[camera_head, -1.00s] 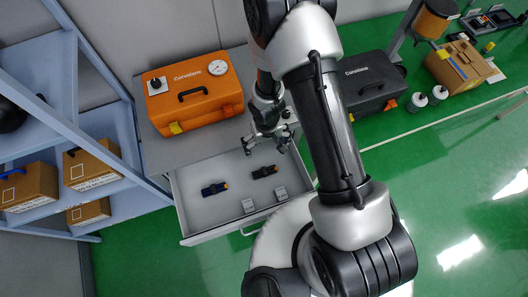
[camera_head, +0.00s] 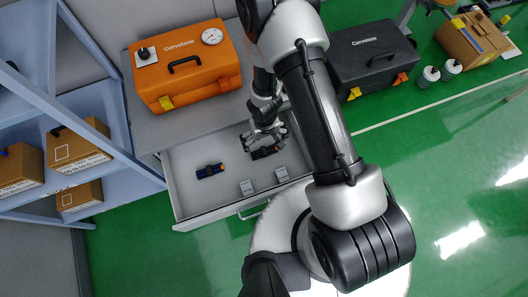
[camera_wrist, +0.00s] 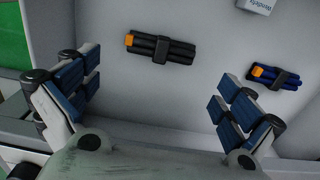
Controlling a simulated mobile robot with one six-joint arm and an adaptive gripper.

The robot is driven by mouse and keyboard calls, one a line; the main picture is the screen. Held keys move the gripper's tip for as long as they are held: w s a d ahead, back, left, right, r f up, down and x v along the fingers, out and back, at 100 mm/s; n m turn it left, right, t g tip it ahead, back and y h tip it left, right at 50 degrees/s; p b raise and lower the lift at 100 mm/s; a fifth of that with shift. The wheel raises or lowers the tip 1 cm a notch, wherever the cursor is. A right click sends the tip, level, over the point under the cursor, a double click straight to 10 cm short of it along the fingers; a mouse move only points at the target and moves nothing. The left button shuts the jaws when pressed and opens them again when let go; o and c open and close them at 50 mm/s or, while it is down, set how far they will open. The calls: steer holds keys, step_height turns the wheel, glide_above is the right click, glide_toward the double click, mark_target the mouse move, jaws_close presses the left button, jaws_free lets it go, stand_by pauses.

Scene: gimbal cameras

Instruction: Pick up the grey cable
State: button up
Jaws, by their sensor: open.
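A dark grey cable bundle (camera_wrist: 180,47) with an orange end lies on the drawer floor in the wrist view, above and between my fingers. In the head view the grey cable (camera_head: 262,154) is partly hidden under my gripper (camera_head: 268,138). My gripper (camera_wrist: 155,80) is open and empty, its blue-padded fingers wide apart; the cable does not appear to be between the pads. A similar blue cable bundle (camera_head: 210,171) lies to the left in the head view; it also shows at the right of the wrist view (camera_wrist: 286,80), beyond my right finger.
The open drawer (camera_head: 200,219) has low walls around the cables. Two small light boxes (camera_head: 247,187) (camera_head: 282,174) lie near its front. An orange case (camera_head: 190,70) and a black case (camera_head: 368,58) stand behind. A shelf with cardboard boxes (camera_head: 80,145) is at left.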

mark_target(264, 150)
steer(key=shift+a+f+b, duration=0.1)
steer(key=shift+f+b, duration=3.65)
steer(key=shift+f, duration=0.45)
steer(key=shift+r, duration=0.1)
steer(key=shift+c, duration=0.2)
steer(key=c, duration=0.7)
